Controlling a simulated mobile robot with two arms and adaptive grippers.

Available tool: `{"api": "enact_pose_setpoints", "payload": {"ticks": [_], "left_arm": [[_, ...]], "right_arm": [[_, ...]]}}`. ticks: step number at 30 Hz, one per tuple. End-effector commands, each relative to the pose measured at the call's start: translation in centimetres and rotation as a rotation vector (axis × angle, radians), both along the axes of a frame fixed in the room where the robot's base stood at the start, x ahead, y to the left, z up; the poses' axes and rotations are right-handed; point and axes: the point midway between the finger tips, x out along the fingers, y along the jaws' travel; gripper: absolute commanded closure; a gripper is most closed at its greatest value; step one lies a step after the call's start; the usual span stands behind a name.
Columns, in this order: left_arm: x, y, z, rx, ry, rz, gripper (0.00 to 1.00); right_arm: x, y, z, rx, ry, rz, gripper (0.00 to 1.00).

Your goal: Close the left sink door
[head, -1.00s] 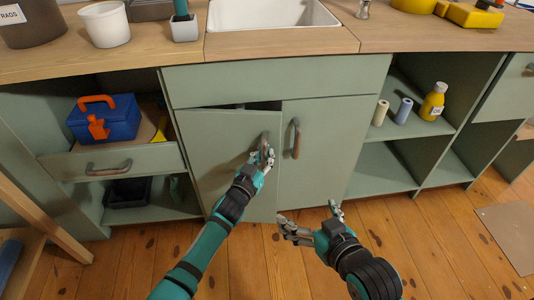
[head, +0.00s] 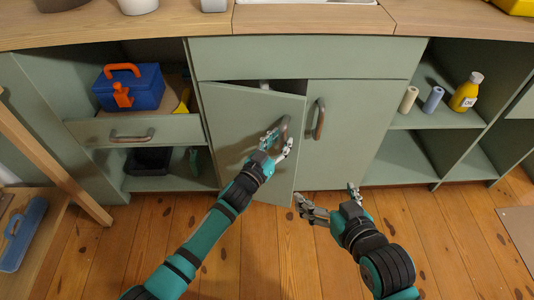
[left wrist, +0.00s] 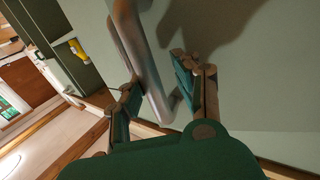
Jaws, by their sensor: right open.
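The left sink door (head: 245,135) is a sage green panel under the sink. It stands ajar, with a dark gap along its top and its right edge swung out past the right door (head: 340,140). Its curved metal handle (head: 284,127) is near that edge. My left gripper (head: 281,145) is at this handle. In the left wrist view the handle (left wrist: 142,50) passes between the spread fingers of my left gripper (left wrist: 160,95), which look open and not clamped on it. My right gripper (head: 332,199) is open and empty, low in front of the right door.
An open shelf at left holds a blue toolbox (head: 130,88) above a drawer (head: 135,132). Shelves at right hold a yellow bottle (head: 466,93) and two rolls. A wooden trestle leg (head: 50,150) stands at far left. The wooden floor (head: 240,250) in front is clear.

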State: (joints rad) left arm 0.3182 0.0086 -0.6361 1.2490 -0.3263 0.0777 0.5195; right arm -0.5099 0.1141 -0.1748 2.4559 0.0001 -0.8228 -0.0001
Motion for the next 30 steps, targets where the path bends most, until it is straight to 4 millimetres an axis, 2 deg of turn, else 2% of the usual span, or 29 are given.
{"api": "enact_pose_setpoints", "payload": {"ticks": [1, 6, 12, 30], "left_arm": [[-0.9, 1.2, -0.2, 0.005, 0.001, 0.006, 0.73], [-3.5, 3.5, -0.2, 0.006, 0.002, 0.01, 0.73], [-5.3, 5.1, -0.1, 0.007, 0.001, 0.015, 0.73], [-6.1, 5.4, 0.0, 0.006, 0.002, 0.013, 0.73]], "right_arm": [[0.0, 0.0, 0.0, 0.0, 0.0, 0.0, 0.0], [0.0, 0.0, 0.0, 0.0, 0.001, 0.0, 0.0], [0.0, 0.0, 0.0, 0.0, 0.0, 0.0, 0.0], [-0.4, -0.2, -0.5, -0.008, 0.038, -0.003, 0.0]]}}
